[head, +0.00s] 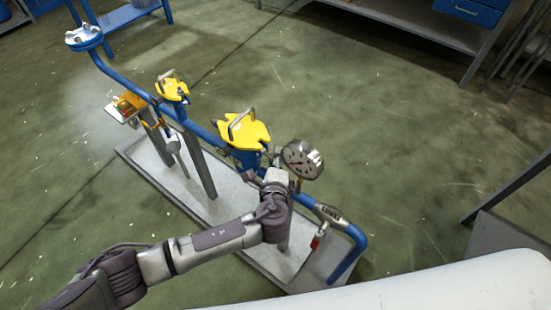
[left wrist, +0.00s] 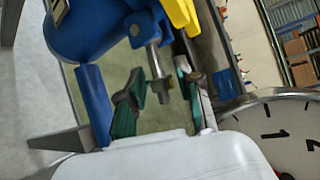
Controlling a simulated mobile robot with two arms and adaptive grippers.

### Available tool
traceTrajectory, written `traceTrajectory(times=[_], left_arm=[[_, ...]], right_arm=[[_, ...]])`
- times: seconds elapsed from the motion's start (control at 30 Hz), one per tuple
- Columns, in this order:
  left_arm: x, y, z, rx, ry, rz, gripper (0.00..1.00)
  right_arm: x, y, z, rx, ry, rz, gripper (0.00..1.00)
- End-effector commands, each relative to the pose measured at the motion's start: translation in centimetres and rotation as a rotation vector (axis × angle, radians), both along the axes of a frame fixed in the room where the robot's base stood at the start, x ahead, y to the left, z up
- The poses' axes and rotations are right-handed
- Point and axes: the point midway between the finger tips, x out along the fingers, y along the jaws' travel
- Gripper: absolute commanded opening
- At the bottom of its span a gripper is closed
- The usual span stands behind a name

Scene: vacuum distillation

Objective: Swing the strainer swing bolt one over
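The strainer, with a blue body and yellow cover (head: 246,130), stands on the blue pipe in the head view. In the left wrist view its blue body (left wrist: 95,30) is at top left and the yellow cover (left wrist: 183,14) at top. A metal swing bolt (left wrist: 158,72) with a nut hangs beside the body. My left gripper (left wrist: 160,97) is open, its green-padded fingers on either side of the bolt with visible gaps. In the head view my left gripper (head: 268,172) is at the strainer's near side, its fingertips mostly hidden. My right gripper is not in view.
A round gauge (head: 301,159) stands close right of the left gripper and also fills the right of the left wrist view (left wrist: 285,130). A smaller yellow-topped fitting (head: 172,85) and a red tag (head: 316,242) are along the pipe.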

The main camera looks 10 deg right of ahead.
Motion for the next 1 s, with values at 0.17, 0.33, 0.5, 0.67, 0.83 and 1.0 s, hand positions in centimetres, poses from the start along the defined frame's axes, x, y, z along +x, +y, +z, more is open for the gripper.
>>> traceTrajectory(times=[0.17,0.33,0.5,0.67,0.83,1.0], left_arm=[[0.0,0.0,0.0,0.0,0.0,0.0,0.21],[0.0,0.0,0.0,0.0,0.0,0.0,0.0],[0.0,0.0,0.1,-0.003,0.003,0.0,0.0],[0.0,0.0,0.4,-0.029,0.029,0.001,0.0],[0.0,0.0,1.1,-0.091,0.092,0.002,0.0],[0.0,0.1,1.8,-0.179,0.183,0.003,0.0]], right_arm=[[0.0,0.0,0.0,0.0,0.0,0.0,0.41],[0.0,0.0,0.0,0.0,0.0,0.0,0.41],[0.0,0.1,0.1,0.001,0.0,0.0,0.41],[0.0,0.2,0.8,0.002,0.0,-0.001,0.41],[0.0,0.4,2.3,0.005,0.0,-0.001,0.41],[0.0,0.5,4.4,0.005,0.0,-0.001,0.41]])
